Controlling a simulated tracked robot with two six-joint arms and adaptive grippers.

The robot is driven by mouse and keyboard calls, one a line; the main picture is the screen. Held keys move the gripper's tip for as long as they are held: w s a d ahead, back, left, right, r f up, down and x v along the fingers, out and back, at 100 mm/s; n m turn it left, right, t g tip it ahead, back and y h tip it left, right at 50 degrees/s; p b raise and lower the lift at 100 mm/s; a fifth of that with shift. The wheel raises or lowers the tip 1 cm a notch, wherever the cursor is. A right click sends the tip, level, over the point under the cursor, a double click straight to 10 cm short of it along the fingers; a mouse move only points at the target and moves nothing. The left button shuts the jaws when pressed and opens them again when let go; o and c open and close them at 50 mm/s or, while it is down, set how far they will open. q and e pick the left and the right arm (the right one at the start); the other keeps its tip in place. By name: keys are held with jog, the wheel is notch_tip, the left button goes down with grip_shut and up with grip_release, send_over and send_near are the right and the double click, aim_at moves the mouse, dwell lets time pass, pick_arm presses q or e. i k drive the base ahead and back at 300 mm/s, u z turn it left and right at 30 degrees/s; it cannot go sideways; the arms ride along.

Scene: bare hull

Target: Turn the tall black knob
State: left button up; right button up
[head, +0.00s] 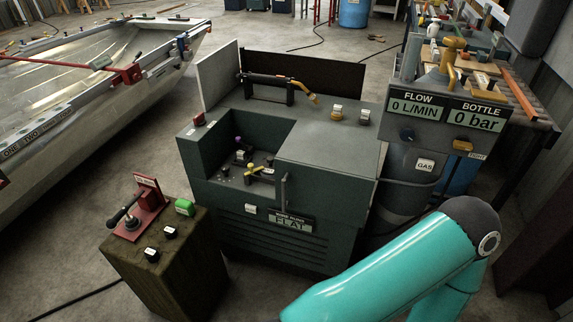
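Several small black knobs (250,170) stand in the recess of a dark green machine (330,150) in the middle of the head view. Among them are a yellow handle (255,170) and a purple-topped piece (238,141). Two more black knobs with pale labels, an upper one (170,232) and a lower one (151,254), sit on a brown box at the lower left. I cannot tell which knob is the tall one. Neither of my grippers is in view. Only a teal link of one of my arms shows at the lower right.
The brown box (165,280) also bears a red plate with a black-handled lever (130,220) and a green button (184,206). A torch (280,82) rests on the machine. A FLOW/BOTTLE gauge panel (432,108) stands right; a metal hull (70,90) fills the left.

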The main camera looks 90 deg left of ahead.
aim_at(224, 170)
jog(key=z, duration=0.35)
jog(key=i, duration=0.35)
jog(key=u, duration=2.85)
jog(key=i, duration=0.3)
jog(key=u, duration=1.8)
jog(key=k, duration=0.5)
jog(key=u, duration=0.45)
jog(key=i, duration=1.5)
jog(key=z, duration=0.45)
